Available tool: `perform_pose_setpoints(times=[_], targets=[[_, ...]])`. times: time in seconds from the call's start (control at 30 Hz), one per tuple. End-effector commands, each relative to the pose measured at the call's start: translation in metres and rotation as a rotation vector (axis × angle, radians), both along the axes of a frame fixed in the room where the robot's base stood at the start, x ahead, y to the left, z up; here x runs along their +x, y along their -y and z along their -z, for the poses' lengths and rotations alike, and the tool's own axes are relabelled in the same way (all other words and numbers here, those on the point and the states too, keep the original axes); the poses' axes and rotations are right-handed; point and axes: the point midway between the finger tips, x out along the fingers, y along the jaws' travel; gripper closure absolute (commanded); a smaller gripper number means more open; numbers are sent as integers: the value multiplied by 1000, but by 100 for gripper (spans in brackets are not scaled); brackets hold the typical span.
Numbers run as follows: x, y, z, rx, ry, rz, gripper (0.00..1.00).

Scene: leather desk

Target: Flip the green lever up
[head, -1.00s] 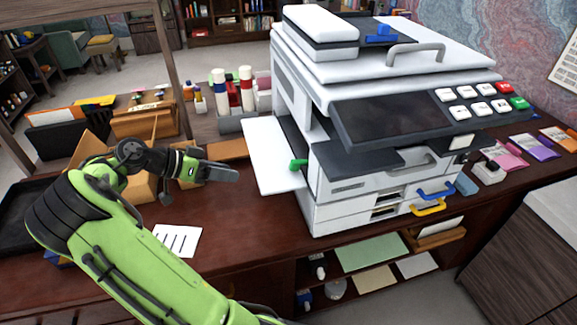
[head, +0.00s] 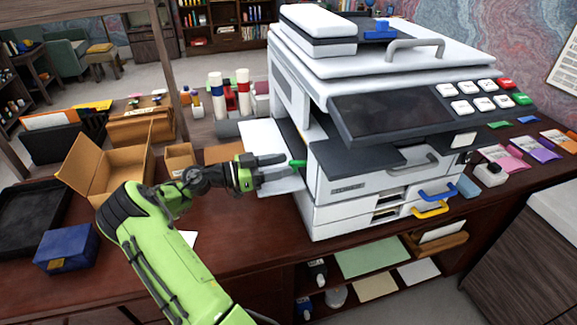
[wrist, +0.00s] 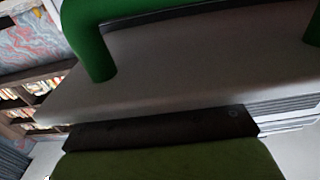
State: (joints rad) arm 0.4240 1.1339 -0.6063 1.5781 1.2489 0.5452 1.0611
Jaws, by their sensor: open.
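The green lever (head: 298,163) is a small green piece on the left side of the white printer (head: 345,188), beside the white side tray (head: 258,135). My gripper (head: 289,168) is open, with its fingers pointing right at the lever in the head view. The fingertips are at or very near the lever; I cannot tell whether they touch it. In the wrist view a thick curved green bar (wrist: 92,45) fills the upper left, very close, and appears to be the lever. The lever's exact tilt is hard to tell.
The side tray lies right behind my gripper. An open cardboard box (head: 105,170), a blue box (head: 66,248) and a black tray (head: 30,215) stand to the left. Blue (head: 437,190) and yellow (head: 430,209) drawer handles are on the printer's front.

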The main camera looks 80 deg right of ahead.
Motion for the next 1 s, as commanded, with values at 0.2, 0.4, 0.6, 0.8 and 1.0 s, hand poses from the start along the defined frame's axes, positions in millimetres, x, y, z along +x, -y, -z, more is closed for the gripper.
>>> perform_pose_setpoints(times=[0.2,0.4,0.6,0.8,1.0], targets=[[-23,13,0,1,1,1,53],[-24,14,0,0,0,-1,53],[-24,14,0,0,0,0,76],[-23,14,0,1,-1,0,100],[-23,14,0,1,-1,0,100]])
